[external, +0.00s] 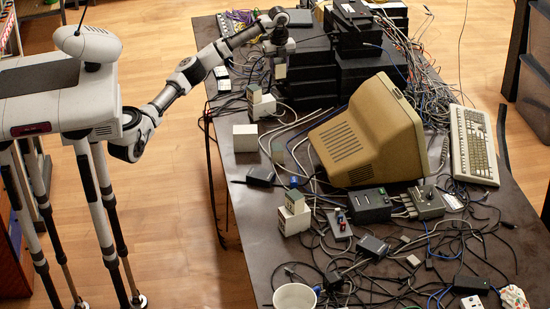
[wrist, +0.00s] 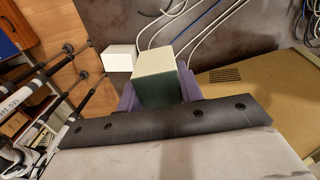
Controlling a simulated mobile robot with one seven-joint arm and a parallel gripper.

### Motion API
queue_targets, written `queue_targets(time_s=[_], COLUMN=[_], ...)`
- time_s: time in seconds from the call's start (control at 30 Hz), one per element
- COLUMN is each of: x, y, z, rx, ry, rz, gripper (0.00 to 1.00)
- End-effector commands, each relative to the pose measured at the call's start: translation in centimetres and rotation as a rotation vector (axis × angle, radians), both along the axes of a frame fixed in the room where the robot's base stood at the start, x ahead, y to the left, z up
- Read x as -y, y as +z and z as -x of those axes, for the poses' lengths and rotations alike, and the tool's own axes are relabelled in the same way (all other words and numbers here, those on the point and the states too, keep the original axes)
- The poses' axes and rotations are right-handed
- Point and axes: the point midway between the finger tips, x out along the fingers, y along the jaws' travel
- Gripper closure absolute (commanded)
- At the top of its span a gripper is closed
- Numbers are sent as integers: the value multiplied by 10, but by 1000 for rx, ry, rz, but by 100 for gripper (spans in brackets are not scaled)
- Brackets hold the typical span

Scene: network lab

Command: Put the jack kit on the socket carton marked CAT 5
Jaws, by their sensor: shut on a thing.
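My gripper (external: 280,58) is at the far left part of the table in the external view. In the wrist view its purple fingers (wrist: 158,92) are shut on a small box (wrist: 157,62), cream on one face and dark green on another. This held box, which may be the jack kit, hangs under the gripper in the external view (external: 280,72). Pale cartons stand along the table's left side: one (external: 263,108) with a small box on top, a plain white one (external: 245,138), and a stacked pair (external: 293,220). I cannot read any CAT 5 mark.
A beige monitor (external: 345,145) and a keyboard (external: 474,145) fill the table's middle and right. Black stacked devices (external: 305,75) stand close to the gripper. Cables and small adapters crowd the front. A little bare table (external: 225,165) shows at the left edge.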

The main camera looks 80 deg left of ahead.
Motion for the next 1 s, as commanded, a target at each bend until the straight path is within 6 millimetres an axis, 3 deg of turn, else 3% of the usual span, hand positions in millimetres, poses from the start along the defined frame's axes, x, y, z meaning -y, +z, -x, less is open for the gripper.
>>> queue_targets(time_s=[0.27, 0.47, 0.67, 1.0], x=[0, 3, 14, 44], y=[16, 21, 25, 26], z=[2, 19, 55, 133], rx=[2, 6, 11, 7], ry=[-16, -145, -366, -713], rz=[0, 0, 0, 3], gripper=[89, 89, 89, 89])
